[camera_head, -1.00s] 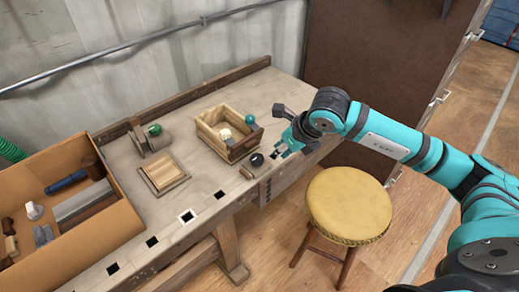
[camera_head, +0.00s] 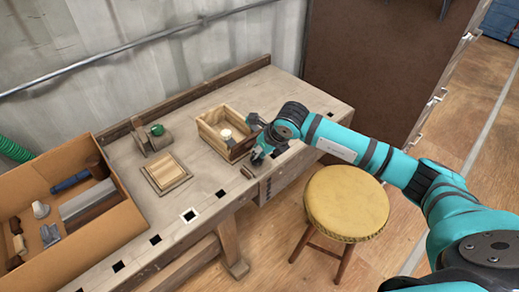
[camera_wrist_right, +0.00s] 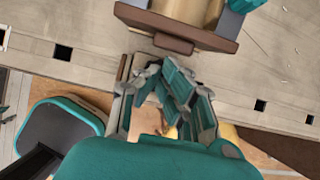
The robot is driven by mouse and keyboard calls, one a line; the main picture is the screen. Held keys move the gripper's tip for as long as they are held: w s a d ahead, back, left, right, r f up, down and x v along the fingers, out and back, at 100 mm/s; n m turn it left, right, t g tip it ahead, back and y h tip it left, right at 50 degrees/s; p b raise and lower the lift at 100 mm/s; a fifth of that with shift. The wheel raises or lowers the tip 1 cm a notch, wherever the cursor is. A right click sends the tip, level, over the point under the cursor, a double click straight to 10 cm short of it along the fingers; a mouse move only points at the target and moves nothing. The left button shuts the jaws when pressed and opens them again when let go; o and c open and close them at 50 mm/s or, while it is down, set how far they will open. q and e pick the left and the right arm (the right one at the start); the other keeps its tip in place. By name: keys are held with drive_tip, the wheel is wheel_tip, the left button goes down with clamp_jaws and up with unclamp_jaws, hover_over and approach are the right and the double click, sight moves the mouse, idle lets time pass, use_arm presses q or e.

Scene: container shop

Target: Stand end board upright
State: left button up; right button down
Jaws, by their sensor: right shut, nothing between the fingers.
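A pale wooden box (camera_head: 207,131) stands on the workbench. A dark brown board (camera_wrist_right: 155,42) crosses its near end in the right wrist view, directly ahead of my gripper; I cannot tell whether it is the end board, or whether it is fixed or leaning. In the head view my arm and gripper partly hide that end. My right gripper (camera_wrist_right: 178,88) is shut and empty, low at the bench's front edge beside the box; it also shows in the head view (camera_head: 258,155). I cannot tell whether it touches the board. My left gripper is not in view.
A square wooden panel (camera_head: 166,173) lies left of the box, and a green-topped tool (camera_head: 152,138) stands behind it. An open tool box (camera_head: 106,226) fills the bench's left end. A yellow stool (camera_head: 347,204) stands in front.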

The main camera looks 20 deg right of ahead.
drive_tip(key=shift+r, duration=0.1)
drive_tip(key=shift+w+a+r+g, duration=0.1)
drive_tip(key=shift+w+r+g, duration=0.15)
drive_tip(key=shift+w+g, duration=0.05)
drive_tip(key=shift+w+a+r+g+h, duration=0.15)
drive_tip(key=shift+w+r+g+h, duration=0.25)
drive_tip(key=shift+g, duration=0.2)
drive_tip(key=shift+w+a+b, duration=0.2)
drive_tip(key=shift+w+b, duration=0.1)
drive_tip(key=shift+w, duration=0.15)
drive_tip(key=shift+r, duration=0.1)
drive_tip(key=shift+d, duration=0.1)
